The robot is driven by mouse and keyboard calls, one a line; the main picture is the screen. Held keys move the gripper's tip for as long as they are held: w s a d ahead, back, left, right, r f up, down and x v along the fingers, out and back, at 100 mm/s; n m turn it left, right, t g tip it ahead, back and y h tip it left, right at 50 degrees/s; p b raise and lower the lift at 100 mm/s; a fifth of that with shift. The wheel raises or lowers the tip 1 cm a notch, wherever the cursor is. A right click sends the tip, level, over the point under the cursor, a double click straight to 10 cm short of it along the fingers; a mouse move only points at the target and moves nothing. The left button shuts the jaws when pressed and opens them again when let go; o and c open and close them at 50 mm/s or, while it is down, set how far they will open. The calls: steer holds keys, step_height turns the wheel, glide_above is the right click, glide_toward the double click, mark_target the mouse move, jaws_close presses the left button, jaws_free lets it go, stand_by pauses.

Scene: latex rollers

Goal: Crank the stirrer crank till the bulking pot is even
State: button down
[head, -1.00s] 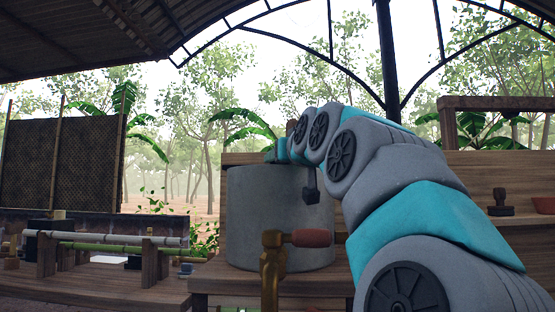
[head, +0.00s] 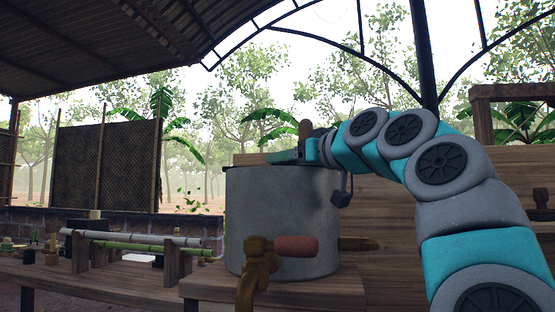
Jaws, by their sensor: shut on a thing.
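The bulking pot (head: 283,215) is a large grey metal cylinder on a wooden bench. Its inside is hidden by its height, so its contents do not show. The stirrer crank's upright brown handle (head: 305,128) stands above the pot's rim. My gripper (head: 299,152) is over the pot top, right of its middle, and is shut on the crank handle. The fingers are small and partly hidden by my teal and grey arm. The rest of the crank is hidden.
A brass tap with a red-brown handle (head: 296,246) stands in front of the pot. A brass spout (head: 358,243) sticks out at the pot's lower right. A wooden stamp-like object (head: 541,203) is at far right.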

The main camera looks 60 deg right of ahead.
stand_by(0.3)
steer(key=shift+c, duration=1.1)
jaws_free()
steer(key=shift+s, duration=0.1)
steer(key=b+v, duration=0.1)
steer(key=v, duration=0.6)
steer(key=shift+s+a, duration=0.2)
steer(key=shift+s, duration=0.1)
